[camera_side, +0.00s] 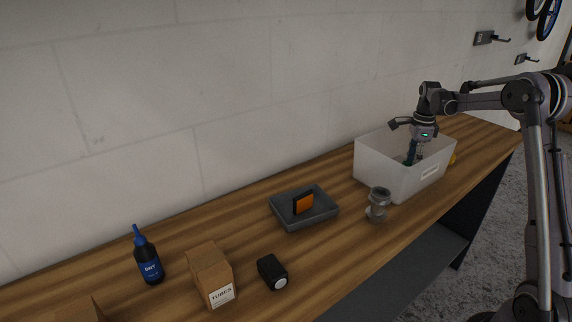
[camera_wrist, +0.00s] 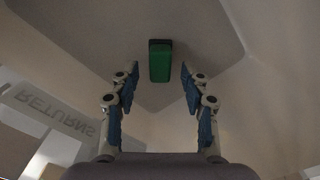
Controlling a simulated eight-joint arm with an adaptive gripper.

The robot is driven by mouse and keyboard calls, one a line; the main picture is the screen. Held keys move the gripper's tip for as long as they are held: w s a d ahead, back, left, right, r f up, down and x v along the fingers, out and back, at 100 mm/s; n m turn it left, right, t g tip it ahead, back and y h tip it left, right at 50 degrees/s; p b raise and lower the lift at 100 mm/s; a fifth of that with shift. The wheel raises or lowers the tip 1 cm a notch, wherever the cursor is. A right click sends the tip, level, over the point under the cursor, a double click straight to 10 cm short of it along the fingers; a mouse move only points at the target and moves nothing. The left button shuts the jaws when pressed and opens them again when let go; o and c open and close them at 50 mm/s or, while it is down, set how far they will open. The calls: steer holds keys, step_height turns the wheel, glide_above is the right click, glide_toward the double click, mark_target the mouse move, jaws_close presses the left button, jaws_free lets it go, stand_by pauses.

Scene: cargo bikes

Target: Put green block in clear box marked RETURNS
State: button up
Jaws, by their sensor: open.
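The clear box marked RETURNS (camera_side: 378,168) stands on the bench at the right in the side view. Its inner wall and reversed lettering (camera_wrist: 48,112) show in the wrist view. My gripper (camera_side: 411,158) reaches down inside the box. In the wrist view my gripper (camera_wrist: 160,90) is open, with its blue-padded fingers apart and nothing between them. The green block (camera_wrist: 160,61) lies on the box floor beyond the fingertips, roughly centred between them. The box wall hides the block in the side view.
A grey tray (camera_side: 292,222) holding an orange and black item (camera_side: 303,203) sits left of the box. A glass jar (camera_side: 377,204) stands close to the box front. A black item (camera_side: 272,272), a TUBES carton (camera_side: 211,274) and a dark bottle (camera_side: 149,261) stand further left.

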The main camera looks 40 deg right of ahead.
step_height(320, 180, up, 11)
steer(key=s+a+n+t, duration=0.1)
steer(key=s+a+n, duration=0.1)
steer(key=a+n, duration=0.4)
steer(key=s+a+r+n+t, duration=0.1)
steer(key=a+n, duration=0.5)
steer(key=a, duration=0.6)
steer(key=s+a+n+t+h, duration=0.1)
steer(key=s+a+n, duration=0.3)
steer(key=a, duration=0.5)
steer(key=shift+s+a+r+n+t, duration=0.1)
steer(key=shift+a+r+n+t, duration=0.05)
steer(key=shift+n+t, duration=0.4)
steer(key=shift+a+r+n+t, duration=0.1)
steer(key=shift+n+t, duration=0.25)
steer(key=shift+n, duration=0.4)
steer(key=s+a+f+n+t+y, duration=0.1)
steer(key=s+a+f+n+t, duration=0.1)
steer(key=s+a+f+n, duration=0.4)
steer(key=shift+s+a+n, duration=0.35)
steer(key=shift+a+n, duration=0.45)
steer(key=shift+n, duration=0.4)
